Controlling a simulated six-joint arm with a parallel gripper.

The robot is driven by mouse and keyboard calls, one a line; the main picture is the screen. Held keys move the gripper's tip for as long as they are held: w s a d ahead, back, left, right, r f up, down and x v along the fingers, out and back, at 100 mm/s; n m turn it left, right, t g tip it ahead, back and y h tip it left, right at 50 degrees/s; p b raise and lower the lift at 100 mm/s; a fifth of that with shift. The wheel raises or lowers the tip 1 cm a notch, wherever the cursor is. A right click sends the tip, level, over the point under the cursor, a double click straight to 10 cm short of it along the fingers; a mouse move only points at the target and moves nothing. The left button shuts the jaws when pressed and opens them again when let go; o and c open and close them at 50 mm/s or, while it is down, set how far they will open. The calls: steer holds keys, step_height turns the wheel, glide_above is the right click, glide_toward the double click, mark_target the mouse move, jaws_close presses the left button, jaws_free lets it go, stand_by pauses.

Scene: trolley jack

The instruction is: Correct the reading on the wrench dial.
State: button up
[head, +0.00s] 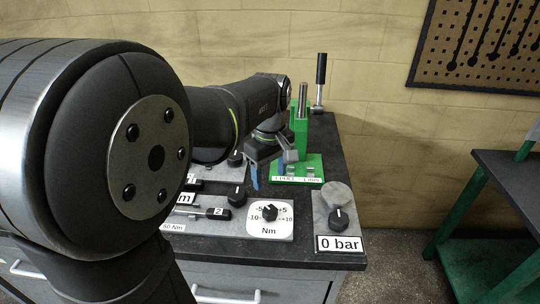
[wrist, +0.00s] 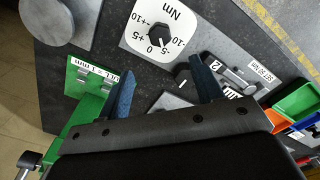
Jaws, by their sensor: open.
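A white dial plate marked Nm (head: 268,230) lies on the bench, with marks from -10 to +10 and a black knob (head: 270,212) in its middle. In the wrist view the dial plate (wrist: 178,20) is upside down, and its knob (wrist: 159,35) appears to point near -5 and 0; the exact setting is too small to tell. A wrench-like tool (head: 188,211) lies left of the dial, with a "2" label and a 50 Nm label by it. My gripper (wrist: 165,88) is open and empty, its blue-grey fingers apart, above the bench behind the dial.
A round grey pad with a black knob (head: 339,220) and a "0 bar" label stands right of the dial. A green stand with a label (head: 297,180) is behind. Another black knob (head: 237,196) is near the wrench. Coloured bins (wrist: 295,98) show in the wrist view.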

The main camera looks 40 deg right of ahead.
step_height(320, 180, up, 5)
glide_above(270, 210)
steer(key=shift+r, duration=0.15)
stand_by(0.5)
step_height(270, 210, down, 18)
steer(key=shift+r, duration=0.25)
stand_by(0.4)
steer(key=shift+r, duration=0.1)
